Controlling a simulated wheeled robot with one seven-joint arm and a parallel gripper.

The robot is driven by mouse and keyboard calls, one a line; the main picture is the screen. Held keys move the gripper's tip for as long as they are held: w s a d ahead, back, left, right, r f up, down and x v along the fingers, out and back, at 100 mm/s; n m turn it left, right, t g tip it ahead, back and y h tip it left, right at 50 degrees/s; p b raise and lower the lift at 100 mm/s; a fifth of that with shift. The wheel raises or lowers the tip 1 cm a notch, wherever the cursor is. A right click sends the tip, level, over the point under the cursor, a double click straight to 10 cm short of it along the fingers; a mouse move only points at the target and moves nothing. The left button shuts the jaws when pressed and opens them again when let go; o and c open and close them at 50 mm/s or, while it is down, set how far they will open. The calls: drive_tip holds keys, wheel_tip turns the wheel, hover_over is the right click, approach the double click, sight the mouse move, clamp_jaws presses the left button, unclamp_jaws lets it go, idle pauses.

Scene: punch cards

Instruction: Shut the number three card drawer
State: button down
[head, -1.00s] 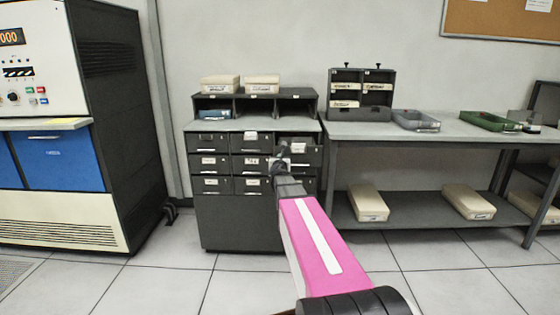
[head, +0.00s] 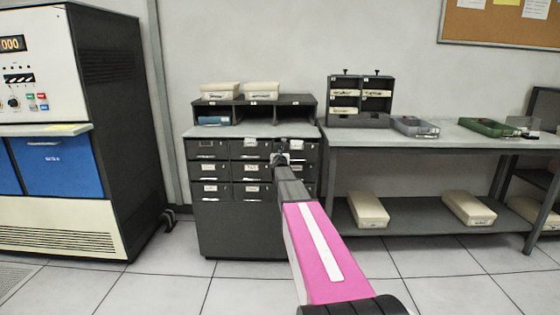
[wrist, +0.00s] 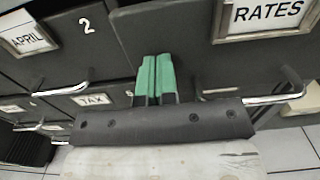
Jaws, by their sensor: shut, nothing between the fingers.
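The number three drawer (head: 305,146) is at the top right of the dark grey card cabinet (head: 235,230). In the head view its front looks about level with its neighbours; a small remaining gap cannot be ruled out. In the wrist view its front (wrist: 175,32) carries a RATES label and a chrome handle, partly hidden by my gripper. My gripper (head: 281,158) is at the left part of this drawer's front. Its green fingertips (wrist: 156,62) are together, empty, and against or very near the front; contact cannot be told.
The number two drawer (wrist: 62,40), labelled APRIL, is to the left, with a protruding handle. More drawers with handles lie below. A grey table (head: 450,135) with trays stands right of the cabinet. A computer console (head: 110,130) stands left. Floor in front is clear.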

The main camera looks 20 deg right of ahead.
drive_tip(key=x, duration=0.5)
drive_tip(key=shift+w+r, duration=0.1)
drive_tip(key=shift+w, duration=0.05)
drive_tip(key=v, duration=1.5)
drive_tip(key=s+a+f+n+g+y, duration=0.75)
drive_tip(key=s+a+f+n, duration=0.75)
drive_tip(key=n, duration=0.6)
drive_tip(key=s+a+f+n+g+h, duration=0.1)
drive_tip(key=s+f+n+g, duration=0.4)
drive_tip(key=s+n, duration=0.4)
drive_tip(key=s+a+f+n+g+h, duration=0.1)
drive_tip(key=s+f+n+g, duration=0.3)
drive_tip(key=s+n, duration=0.5)
drive_tip(key=s+f, duration=0.1)
drive_tip(key=s, duration=0.7)
drive_tip(key=shift+n+g, duration=0.3)
drive_tip(key=shift+g, duration=0.05)
